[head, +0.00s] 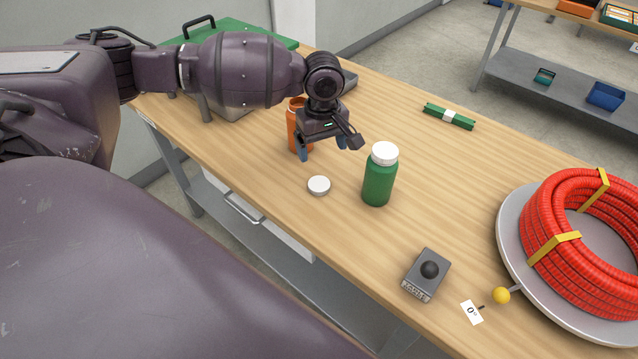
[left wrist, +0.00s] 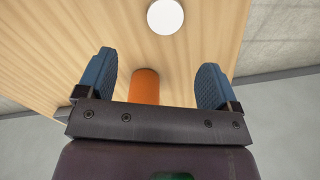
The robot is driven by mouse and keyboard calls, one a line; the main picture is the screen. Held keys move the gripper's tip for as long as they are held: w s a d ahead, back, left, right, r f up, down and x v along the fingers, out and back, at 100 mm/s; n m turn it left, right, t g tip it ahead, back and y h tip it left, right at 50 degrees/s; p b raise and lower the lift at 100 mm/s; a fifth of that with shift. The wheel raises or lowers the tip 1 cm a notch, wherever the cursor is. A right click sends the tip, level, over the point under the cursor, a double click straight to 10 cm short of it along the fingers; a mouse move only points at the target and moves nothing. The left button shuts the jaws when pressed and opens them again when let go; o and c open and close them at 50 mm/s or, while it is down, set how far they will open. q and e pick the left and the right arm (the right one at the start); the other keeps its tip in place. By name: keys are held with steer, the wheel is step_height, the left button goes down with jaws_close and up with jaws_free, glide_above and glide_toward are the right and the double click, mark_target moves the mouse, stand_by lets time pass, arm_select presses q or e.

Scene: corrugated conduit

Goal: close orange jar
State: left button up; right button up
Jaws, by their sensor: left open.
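The orange jar (head: 293,125) stands on the table, partly hidden behind my left gripper (head: 322,149). No white lid shows on it, but its mouth is hard to make out. A round white lid (head: 319,185) lies flat on the table in front of the jar, apart from it. In the left wrist view, the orange jar (left wrist: 144,86) shows between the two blue fingers of my open left gripper (left wrist: 156,80), with clear gaps on both sides. The white lid (left wrist: 165,16) shows beyond the fingertips there. My right gripper is not in view.
A green jar (head: 379,178) with a white lid stands right of the loose lid. A grey box with a black knob (head: 426,275) and a turntable (head: 509,229) with coiled red conduit (head: 545,215) are farther right. A green bundle (head: 449,117) lies at the back.

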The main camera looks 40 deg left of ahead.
arm_select(q)
steer(key=f, duration=0.1)
steer(key=b, duration=0.1)
glide_above(320, 185)
steer(key=w, duration=0.1)
steer(key=shift+a+f, duration=0.15)
steer(key=shift+f, duration=2.2)
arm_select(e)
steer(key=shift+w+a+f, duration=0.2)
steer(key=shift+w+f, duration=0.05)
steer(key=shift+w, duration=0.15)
arm_select(q)
steer(key=f, duration=0.2)
steer(key=s+f+b, duration=0.1)
steer(key=f, duration=0.2)
steer(key=shift+f, duration=0.15)
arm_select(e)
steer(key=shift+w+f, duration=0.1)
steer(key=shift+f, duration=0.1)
arm_select(q)
steer(key=shift+c, duration=0.4)
steer(key=c, duration=0.9)
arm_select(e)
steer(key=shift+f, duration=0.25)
